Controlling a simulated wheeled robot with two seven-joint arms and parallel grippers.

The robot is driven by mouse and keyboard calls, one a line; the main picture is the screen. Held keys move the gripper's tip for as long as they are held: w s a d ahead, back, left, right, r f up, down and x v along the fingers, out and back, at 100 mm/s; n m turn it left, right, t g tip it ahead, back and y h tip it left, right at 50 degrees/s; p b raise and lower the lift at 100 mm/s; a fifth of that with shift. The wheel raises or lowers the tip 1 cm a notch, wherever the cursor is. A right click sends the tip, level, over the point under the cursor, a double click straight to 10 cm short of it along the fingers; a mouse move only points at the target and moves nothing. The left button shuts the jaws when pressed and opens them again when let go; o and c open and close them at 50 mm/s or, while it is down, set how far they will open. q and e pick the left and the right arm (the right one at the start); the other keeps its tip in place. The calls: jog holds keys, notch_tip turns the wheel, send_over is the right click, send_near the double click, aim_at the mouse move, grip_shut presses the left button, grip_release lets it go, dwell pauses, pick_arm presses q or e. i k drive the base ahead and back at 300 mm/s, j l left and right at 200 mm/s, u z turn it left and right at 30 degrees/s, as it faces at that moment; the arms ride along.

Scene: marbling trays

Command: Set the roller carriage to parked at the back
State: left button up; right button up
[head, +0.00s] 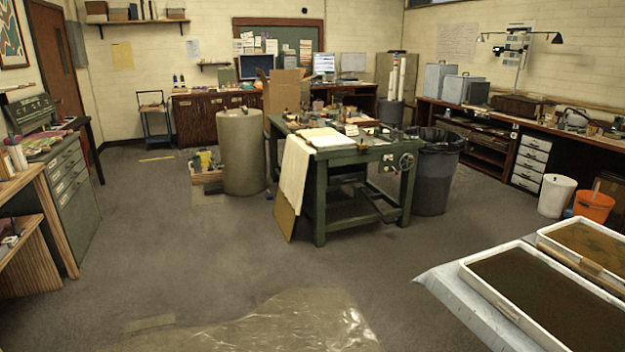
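Two white-rimmed trays with dark brown contents, a nearer one (490,293) and a farther one (570,256), sit at the lower right. Neither of my grippers is in view.
A clear plastic sheet (270,325) lies on the floor in front. A grey drum (241,150) and a black-lined bin (433,180) flank the bench. White (556,196) and orange (594,206) buckets stand at the right. Floor is open left of the bench.

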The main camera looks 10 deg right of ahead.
aim_at(393, 135)
jog(key=i+z, duration=0.4)
jog(key=i, duration=1.85)
